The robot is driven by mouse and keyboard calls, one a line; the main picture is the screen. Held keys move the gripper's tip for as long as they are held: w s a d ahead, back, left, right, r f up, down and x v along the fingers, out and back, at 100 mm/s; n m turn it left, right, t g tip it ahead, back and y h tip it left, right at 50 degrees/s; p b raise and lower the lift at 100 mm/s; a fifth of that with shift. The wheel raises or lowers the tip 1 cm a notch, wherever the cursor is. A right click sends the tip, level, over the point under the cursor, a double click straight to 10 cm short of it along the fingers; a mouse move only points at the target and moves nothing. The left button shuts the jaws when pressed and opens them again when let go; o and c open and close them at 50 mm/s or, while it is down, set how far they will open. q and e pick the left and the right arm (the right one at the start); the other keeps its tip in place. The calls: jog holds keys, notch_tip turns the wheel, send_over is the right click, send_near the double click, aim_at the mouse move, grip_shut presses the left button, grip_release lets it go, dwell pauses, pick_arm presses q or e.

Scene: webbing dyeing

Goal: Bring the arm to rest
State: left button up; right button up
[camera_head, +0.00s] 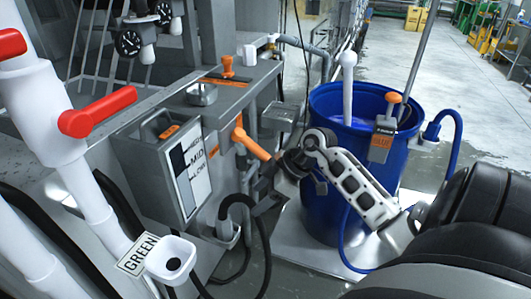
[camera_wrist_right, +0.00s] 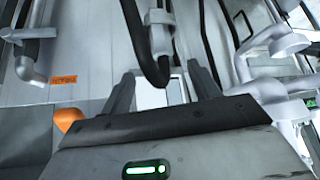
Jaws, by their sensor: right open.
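My right gripper (camera_head: 262,196) is open and empty in the head view, at the end of my arm, which comes in from the right. It hangs just below an orange lever (camera_head: 250,142) on the grey machine (camera_head: 225,150), and I cannot tell whether they touch. In the right wrist view the two fingers of the gripper (camera_wrist_right: 163,88) stand apart with nothing between them. A black hose (camera_wrist_right: 148,52) passes beyond them, and a rounded orange part (camera_wrist_right: 68,119) shows left of them. My left gripper is not in view.
A blue barrel (camera_head: 325,190) stands behind my right forearm, with a grey-and-orange device (camera_head: 382,135) on its rim. A control box (camera_head: 170,165) marked MID and white pipes with red handles (camera_head: 97,110) are at left. Open floor (camera_head: 455,75) lies at the back right.

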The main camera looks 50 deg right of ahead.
jog(key=shift+v, duration=0.9)
jog(key=a+r+n+t+y, duration=0.1)
jog(key=a+r+t+y, duration=0.15)
jog(key=a+t, duration=0.4)
jog(key=a+r+n+t+y, duration=0.1)
jog(key=a+r+t+y, duration=0.2)
jog(key=a, duration=0.6)
jog(key=s+a+f+m+g+h, duration=0.2)
jog(key=s+a+f+m+h, duration=0.1)
jog(key=f, duration=0.6)
jog(key=s+a+f+m+g+h, duration=0.2)
jog(key=s+a+f+m+h, duration=0.2)
jog(key=s+f, duration=0.3)
notch_tip(320, 180, down, 3)
jog(key=shift+s+r+m+g, duration=0.2)
jog(key=shift+m+g, duration=0.15)
jog(key=shift+m, duration=0.15)
